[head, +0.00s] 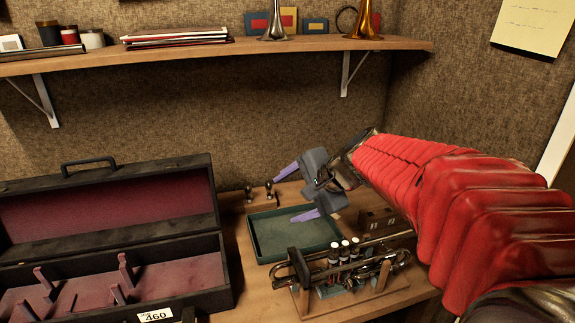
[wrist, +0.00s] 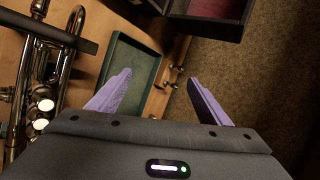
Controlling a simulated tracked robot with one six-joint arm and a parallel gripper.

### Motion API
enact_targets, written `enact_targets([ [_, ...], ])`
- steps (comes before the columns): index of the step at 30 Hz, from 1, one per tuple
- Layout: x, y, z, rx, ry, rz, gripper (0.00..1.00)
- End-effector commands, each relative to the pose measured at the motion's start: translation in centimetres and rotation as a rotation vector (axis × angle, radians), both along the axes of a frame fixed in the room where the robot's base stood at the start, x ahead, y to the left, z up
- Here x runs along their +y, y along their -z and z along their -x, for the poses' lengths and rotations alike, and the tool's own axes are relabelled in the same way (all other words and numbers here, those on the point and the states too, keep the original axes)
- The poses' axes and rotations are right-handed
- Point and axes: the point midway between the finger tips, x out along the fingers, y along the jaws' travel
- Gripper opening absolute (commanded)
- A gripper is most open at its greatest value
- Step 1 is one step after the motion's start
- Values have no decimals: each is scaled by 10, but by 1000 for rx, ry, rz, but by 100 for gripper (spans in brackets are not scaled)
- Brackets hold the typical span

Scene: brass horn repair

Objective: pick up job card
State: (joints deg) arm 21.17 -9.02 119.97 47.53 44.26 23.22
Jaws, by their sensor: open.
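My gripper (head: 284,199) is open, its two purple fingers apart and empty, above the back of a green tray (head: 262,236) on the bench. In the wrist view my gripper (wrist: 160,76) has nothing between its fingers, and the part of the tray (wrist: 112,103) that shows looks empty. I cannot make out a job card for certain. A white label (head: 155,315) reading 460 is on the front of the open black case. A yellow sheet with writing (head: 531,27) is on the right wall.
The open case (head: 105,185) fills the left. A trumpet (head: 375,264) in a wooden stand is at the front, with a small brown box (head: 377,219) behind. Small dark pegs (head: 269,190) stand behind the tray. A shelf (head: 215,50) spans the wall above.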

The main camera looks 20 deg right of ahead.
Motion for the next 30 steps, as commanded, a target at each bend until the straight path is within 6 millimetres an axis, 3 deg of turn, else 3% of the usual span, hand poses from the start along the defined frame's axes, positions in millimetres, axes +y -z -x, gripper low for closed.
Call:
enact_targets([
  [6,-38,17,-48,14,219,-258,72],
  [14,-100,42,-96,15,490,-561,72],
  [21,-174,75,-128,1,754,-838,72],
  [30,-280,132,-144,-46,1086,-1173,72],
])
